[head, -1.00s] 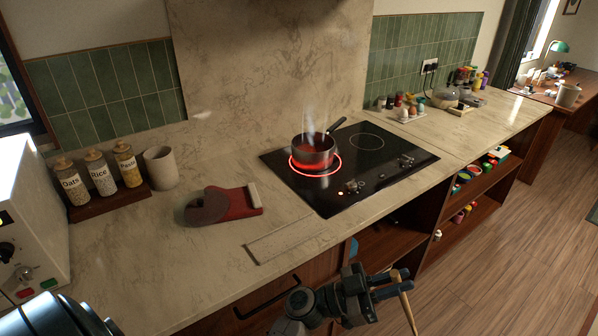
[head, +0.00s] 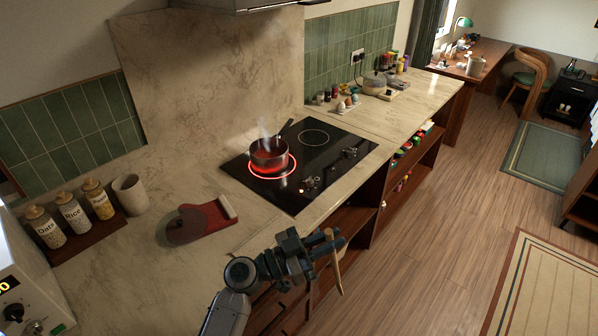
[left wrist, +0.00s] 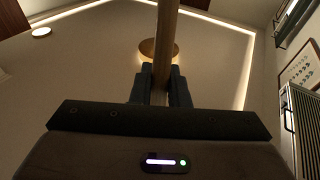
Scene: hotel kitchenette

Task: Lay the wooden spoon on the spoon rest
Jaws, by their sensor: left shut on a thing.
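My left gripper (head: 318,243) is shut on the wooden spoon (head: 337,268), in front of the counter's front edge and above the floor. The spoon hangs steeply, with its lower end pointing down. In the left wrist view the spoon's wooden shaft (left wrist: 166,45) stands between the two dark fingers (left wrist: 160,88). I cannot make out a spoon rest on the counter. My right gripper is not in view.
A steaming pot (head: 269,153) stands on a glowing ring of the black hob (head: 310,170). A red and grey oven mitt (head: 200,222) lies on the counter, left of the hob. Labelled jars (head: 72,213) and a cup (head: 130,195) stand farther left. Counter around the mitt is clear.

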